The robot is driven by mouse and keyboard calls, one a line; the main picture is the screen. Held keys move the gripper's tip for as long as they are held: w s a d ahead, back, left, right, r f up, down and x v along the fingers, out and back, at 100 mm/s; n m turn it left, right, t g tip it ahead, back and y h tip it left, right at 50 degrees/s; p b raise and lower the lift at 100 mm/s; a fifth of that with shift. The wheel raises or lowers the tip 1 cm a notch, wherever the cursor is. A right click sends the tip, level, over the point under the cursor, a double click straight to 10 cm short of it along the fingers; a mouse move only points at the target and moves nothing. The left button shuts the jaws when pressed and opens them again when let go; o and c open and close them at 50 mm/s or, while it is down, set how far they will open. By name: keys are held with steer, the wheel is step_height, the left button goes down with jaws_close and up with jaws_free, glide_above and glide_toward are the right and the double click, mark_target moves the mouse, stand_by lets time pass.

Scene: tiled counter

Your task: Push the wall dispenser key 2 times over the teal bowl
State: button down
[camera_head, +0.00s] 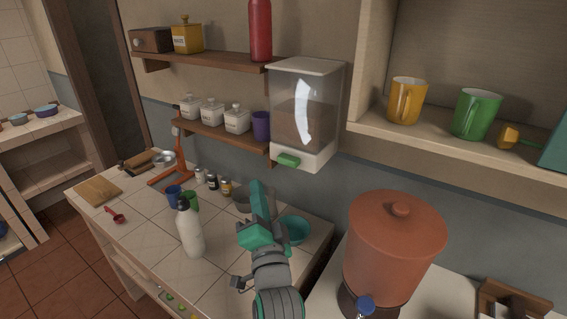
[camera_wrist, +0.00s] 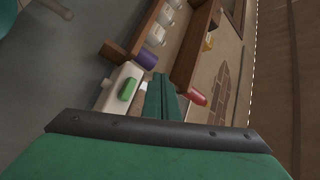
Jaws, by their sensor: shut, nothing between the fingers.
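The wall dispenser (camera_head: 307,112) is a clear container with a white base, mounted on the wall and partly filled with brown contents. Its green key (camera_head: 289,160) sticks out low at the front; the key also shows in the wrist view (camera_wrist: 128,89). The teal bowl (camera_head: 295,229) sits on the tiled counter below the dispenser, partly hidden behind my gripper. My gripper (camera_head: 257,187) is shut and empty, pointing up, below and to the left of the key in the head view. In the wrist view its shut fingers (camera_wrist: 160,98) are apart from the key, to its right.
A white bottle (camera_head: 190,230) stands left of my arm. Blue (camera_head: 174,196) and green cups and small jars stand behind it. A lower shelf (camera_head: 222,138) holds canisters and a purple cup (camera_head: 261,126) beside the dispenser. A large terracotta pot (camera_head: 394,250) stands at right.

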mark_target(281, 160)
steer(key=w+d, duration=0.5)
steer(key=w, duration=0.2)
steer(key=shift+d, duration=0.2)
steer(key=shift+w, duration=0.1)
stand_by(2.2)
steer(key=shift+w+d, duration=0.25)
steer(key=shift+w+d, duration=0.45)
steer(key=shift+w, duration=0.15)
stand_by(1.1)
steer(key=shift+s+a, duration=0.1)
steer(key=shift+s, duration=0.05)
steer(key=shift+s+a, duration=0.6)
steer(key=shift+s, duration=0.2)
